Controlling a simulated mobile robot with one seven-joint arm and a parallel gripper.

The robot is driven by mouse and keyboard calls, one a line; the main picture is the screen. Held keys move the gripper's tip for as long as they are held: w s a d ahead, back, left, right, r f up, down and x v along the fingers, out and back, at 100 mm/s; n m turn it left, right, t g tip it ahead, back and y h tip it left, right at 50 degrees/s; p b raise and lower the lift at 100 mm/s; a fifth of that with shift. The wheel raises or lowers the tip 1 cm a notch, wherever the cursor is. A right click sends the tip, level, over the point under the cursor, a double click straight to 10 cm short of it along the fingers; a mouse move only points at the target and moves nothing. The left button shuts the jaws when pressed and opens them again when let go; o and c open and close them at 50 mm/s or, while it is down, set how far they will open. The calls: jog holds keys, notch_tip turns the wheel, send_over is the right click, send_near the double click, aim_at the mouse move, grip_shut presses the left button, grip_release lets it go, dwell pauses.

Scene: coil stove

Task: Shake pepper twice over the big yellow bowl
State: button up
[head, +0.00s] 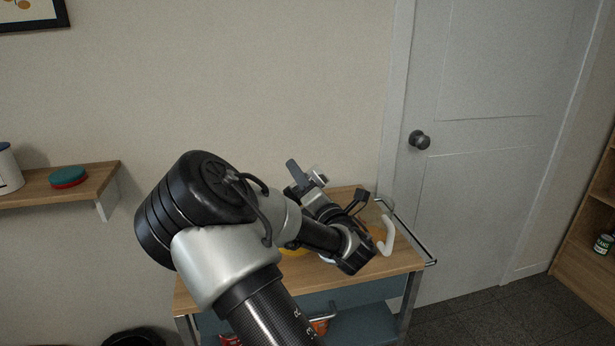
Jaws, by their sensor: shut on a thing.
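My gripper (338,198) is above the wooden top of a small cart (385,264), near its back edge, partly covered by my own arm and wrist. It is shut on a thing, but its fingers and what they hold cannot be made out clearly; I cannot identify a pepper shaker. A small strip of yellow (292,251), which may be the big yellow bowl, shows low behind my arm on the cart. Most of it is hidden, so I cannot tell how the gripper stands over it.
A white curved piece (388,236) stands by an orange thing at the cart's right end, near a metal rail (408,232). A wall shelf (95,180) holds a teal and red round item (68,177). A grey door (490,150) is behind right.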

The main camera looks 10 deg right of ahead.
jog(key=shift+a+n, duration=0.3)
jog(key=shift+n, duration=0.3)
jog(key=shift+r, duration=0.1)
notch_tip(320, 180, up, 4)
jog(key=p, duration=0.3)
jog(key=shift+r, duration=0.1)
notch_tip(320, 180, down, 4)
jog(key=b, duration=0.4)
jog(key=shift+f, duration=0.2)
